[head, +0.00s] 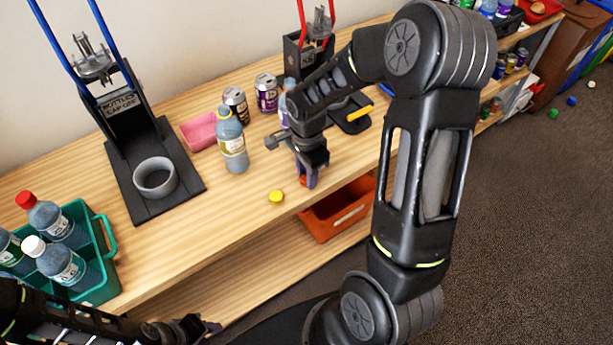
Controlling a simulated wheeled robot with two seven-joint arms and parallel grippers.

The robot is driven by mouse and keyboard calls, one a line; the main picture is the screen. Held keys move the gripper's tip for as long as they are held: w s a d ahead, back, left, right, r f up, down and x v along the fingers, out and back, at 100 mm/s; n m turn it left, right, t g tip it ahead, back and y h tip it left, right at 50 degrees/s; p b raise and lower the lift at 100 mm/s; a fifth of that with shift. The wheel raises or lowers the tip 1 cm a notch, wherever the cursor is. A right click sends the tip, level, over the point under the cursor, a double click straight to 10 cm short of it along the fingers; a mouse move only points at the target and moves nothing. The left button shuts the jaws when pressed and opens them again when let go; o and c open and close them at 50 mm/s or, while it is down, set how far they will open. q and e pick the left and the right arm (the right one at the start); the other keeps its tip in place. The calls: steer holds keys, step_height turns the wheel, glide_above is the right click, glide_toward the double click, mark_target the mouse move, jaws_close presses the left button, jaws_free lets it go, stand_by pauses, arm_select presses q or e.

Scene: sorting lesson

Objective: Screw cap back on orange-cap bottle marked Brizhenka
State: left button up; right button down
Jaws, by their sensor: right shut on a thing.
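My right gripper (308,181) points down near the table's front edge, right of this bottle. It is shut on a small orange thing, apparently a cap, mostly hidden between the fingers. A second bottle (284,108) stands partly hidden behind my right arm. A yellow cap (276,196) lies on the table. My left gripper (205,327) is low at the bottom, away from the bottles; its jaws are unclear.
A green crate (108,272) at left holds bottles with red and white caps. A black stand with a grey ring (156,177), a pink tray (199,131) and two cans (266,93) stand behind. An orange bin (338,212) sits below the tabletop.

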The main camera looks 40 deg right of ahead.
step_height(320, 180, up, 10)
steer(key=b, duration=0.1)
stand_by(0.4)
stand_by(0.5)
